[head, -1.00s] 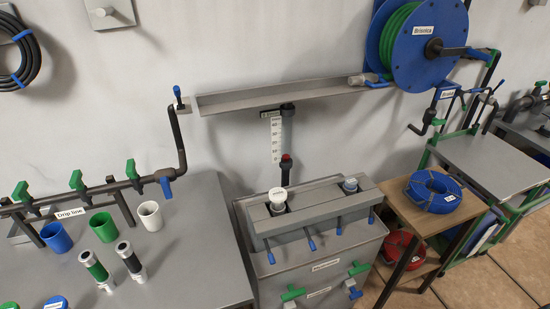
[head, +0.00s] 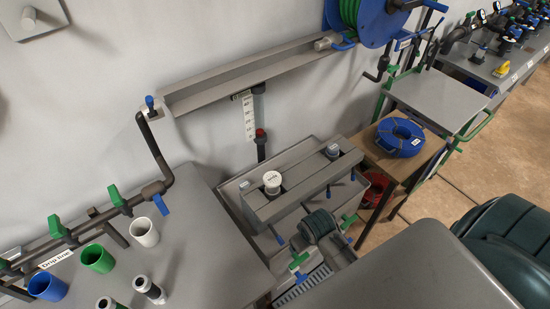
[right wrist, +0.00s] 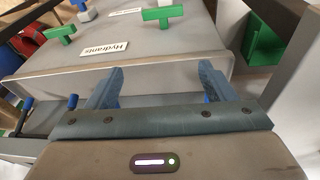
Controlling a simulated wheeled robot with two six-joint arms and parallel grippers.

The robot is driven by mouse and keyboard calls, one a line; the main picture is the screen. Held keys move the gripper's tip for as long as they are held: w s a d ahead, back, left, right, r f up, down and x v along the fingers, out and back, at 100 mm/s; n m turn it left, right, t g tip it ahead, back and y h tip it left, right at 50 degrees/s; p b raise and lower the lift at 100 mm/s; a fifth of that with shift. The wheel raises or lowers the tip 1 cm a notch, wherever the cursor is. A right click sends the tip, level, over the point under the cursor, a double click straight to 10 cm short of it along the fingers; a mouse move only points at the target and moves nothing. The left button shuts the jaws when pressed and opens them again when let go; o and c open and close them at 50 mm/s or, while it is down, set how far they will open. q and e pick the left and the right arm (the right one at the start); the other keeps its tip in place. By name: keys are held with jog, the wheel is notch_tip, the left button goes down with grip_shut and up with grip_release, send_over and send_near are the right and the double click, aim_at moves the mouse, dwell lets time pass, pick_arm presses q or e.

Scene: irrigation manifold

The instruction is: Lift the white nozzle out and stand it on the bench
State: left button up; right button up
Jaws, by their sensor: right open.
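The white nozzle (head: 272,181) sits upright in the left part of the grey slotted block (head: 292,194) on the cabinet, its round labelled top showing and its lower part hidden in the block. A second, greyish nozzle (head: 332,151) sits farther right in the same block. In the right wrist view my right gripper (right wrist: 161,84) is open and empty, facing the grey cabinet front with the Hydrants label (right wrist: 104,48). The white nozzle does not show in that view. My left gripper is not in view.
The grey bench (head: 205,235) at the left holds white (head: 144,232), green (head: 98,258) and blue (head: 47,286) cups and two silver-capped nozzles at its front. Its right part is clear. Blue levers and green taps (right wrist: 163,15) stick out from the cabinet. A blue hose coil (head: 400,137) lies at the right.

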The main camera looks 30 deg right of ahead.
jog(key=w+r+p, duration=0.1)
jog(key=w+r, duration=0.8)
notch_tip(320, 180, up, 10)
jog(key=g+p, duration=0.1)
send_over(271, 177)
jog(key=s, duration=0.2)
jog(key=shift+w+d+n+y, duration=0.1)
jog(key=shift+w+n+y, duration=0.1)
jog(key=shift+n+y, duration=0.2)
jog(key=f+p, duration=0.1)
jog(key=f, duration=0.2)
jog(key=f+p, duration=0.1)
jog(key=f, duration=0.2)
jog(key=w+f+p, duration=0.1)
jog(key=f, duration=0.2)
jog(key=shift+w+f, duration=0.1)
jog(key=shift+f, duration=0.1)
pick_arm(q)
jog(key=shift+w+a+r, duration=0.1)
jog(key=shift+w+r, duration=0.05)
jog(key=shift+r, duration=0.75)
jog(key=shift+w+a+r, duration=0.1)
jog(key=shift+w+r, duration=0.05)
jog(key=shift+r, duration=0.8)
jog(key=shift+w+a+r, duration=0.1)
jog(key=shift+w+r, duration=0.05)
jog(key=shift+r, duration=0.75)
pick_arm(e)
jog(key=shift+f, duration=0.55)
